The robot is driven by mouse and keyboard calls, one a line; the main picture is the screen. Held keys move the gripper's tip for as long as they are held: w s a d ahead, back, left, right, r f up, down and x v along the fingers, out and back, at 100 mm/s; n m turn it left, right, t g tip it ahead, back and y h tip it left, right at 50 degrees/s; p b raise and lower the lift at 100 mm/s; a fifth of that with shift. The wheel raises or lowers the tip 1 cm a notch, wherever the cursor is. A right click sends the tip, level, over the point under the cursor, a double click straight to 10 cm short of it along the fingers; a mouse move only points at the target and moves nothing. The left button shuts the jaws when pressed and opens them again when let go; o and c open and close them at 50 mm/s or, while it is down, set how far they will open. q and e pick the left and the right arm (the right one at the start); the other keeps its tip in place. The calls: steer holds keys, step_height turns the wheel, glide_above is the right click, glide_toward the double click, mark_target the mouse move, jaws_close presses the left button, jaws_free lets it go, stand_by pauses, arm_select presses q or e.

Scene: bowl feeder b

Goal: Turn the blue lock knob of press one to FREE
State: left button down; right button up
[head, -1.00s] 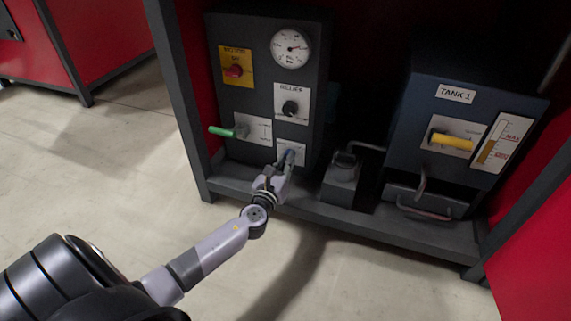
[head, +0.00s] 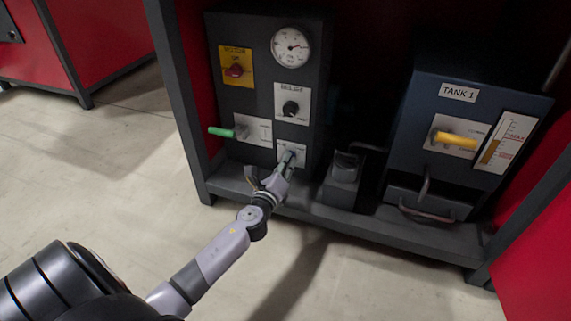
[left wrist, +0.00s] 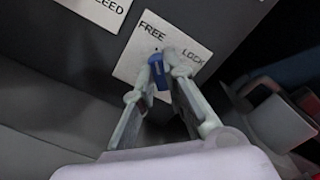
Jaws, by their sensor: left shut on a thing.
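The blue lock knob (left wrist: 158,73) sits on a white plate (left wrist: 135,64) marked FREE and LOCK in the left wrist view. My left gripper (left wrist: 160,68) is shut on the knob, one finger on each side. The knob's upper end lies below the word FREE, left of LOCK; its exact setting is hard to tell. In the head view my left gripper (head: 287,161) reaches the small plate (head: 297,149) low on the dark press panel, and mostly hides the knob. My right gripper is not in view.
Above the plate are a black knob (head: 290,108), a gauge (head: 290,46) and a red switch (head: 234,71). A green lever (head: 222,132) sticks out at left. A dark tank with a yellow handle (head: 455,140) stands at right. The floor in front is clear.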

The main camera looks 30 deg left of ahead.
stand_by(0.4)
arm_select(q)
steer(key=c, duration=1.6)
jaws_free()
steer(key=shift+c, duration=0.2)
steer(key=shift+r, duration=0.1)
step_height(320, 180, up, 10)
steer(key=shift+f, duration=0.1)
steer(key=shift+f, duration=0.1)
